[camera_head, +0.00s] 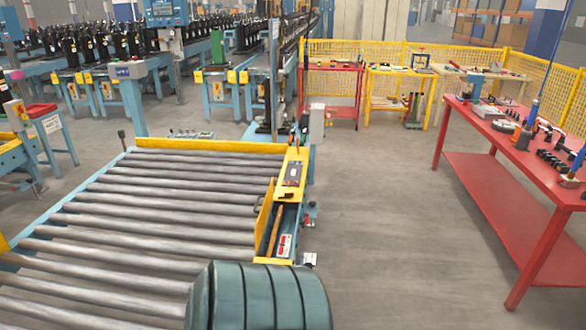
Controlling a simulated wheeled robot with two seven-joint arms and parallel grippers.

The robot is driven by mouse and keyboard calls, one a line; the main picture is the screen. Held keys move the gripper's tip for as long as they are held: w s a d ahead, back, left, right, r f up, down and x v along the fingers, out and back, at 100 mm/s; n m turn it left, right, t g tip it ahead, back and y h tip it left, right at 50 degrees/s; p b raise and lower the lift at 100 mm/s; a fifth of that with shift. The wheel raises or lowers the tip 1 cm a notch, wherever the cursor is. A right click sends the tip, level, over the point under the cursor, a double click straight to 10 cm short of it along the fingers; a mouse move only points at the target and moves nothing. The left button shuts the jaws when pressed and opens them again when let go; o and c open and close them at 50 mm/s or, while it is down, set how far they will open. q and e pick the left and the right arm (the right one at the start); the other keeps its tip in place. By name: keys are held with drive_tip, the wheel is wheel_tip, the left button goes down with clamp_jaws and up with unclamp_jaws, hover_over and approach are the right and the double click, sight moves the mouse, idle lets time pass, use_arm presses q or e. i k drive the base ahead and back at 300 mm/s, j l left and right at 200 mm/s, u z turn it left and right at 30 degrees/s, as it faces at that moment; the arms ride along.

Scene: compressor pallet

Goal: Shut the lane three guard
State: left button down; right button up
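A roller conveyor lane (165,203) with blue side rails fills the lower left. A yellow bar (208,146) runs across its far end. On its right side is a yellow housing (290,176) with a dark panel on top. In front of the housing, a yellow upright panel (265,216) stands beside an open-topped channel with an orange-brown rod inside. No label reading lane three is legible, so I cannot tell which yellow part is the guard. Part of the lane's near end is hidden. Neither gripper is in view.
A red table (480,171) with tools stands at the right. A smaller red table (334,90) and a yellow table (398,90) stand before a yellow mesh fence (385,52). Lines of dark bottle-shaped items are at the back left. The grey floor between conveyor and red table is clear.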

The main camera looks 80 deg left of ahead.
sight(259, 228)
drive_tip(key=i+u, duration=0.2)
drive_tip(key=i, duration=0.25)
drive_tip(key=i+l+u, duration=0.15)
drive_tip(key=i, duration=0.3)
drive_tip(key=i+j+u, duration=0.1)
drive_tip(key=i+u, duration=0.15)
drive_tip(key=u, duration=0.15)
drive_tip(key=i+u, duration=0.55)
drive_tip(key=u, duration=0.2)
drive_tip(key=i+l+u, duration=0.15)
drive_tip(key=u, duration=0.2)
drive_tip(key=i+j+u, duration=0.15)
drive_tip(key=u, duration=0.25)
drive_tip(key=i+u, duration=0.6)
drive_tip(key=u, duration=0.2)
drive_tip(key=i+u, duration=0.3)
drive_tip(key=u, duration=0.15)
drive_tip(key=k+l, duration=0.05)
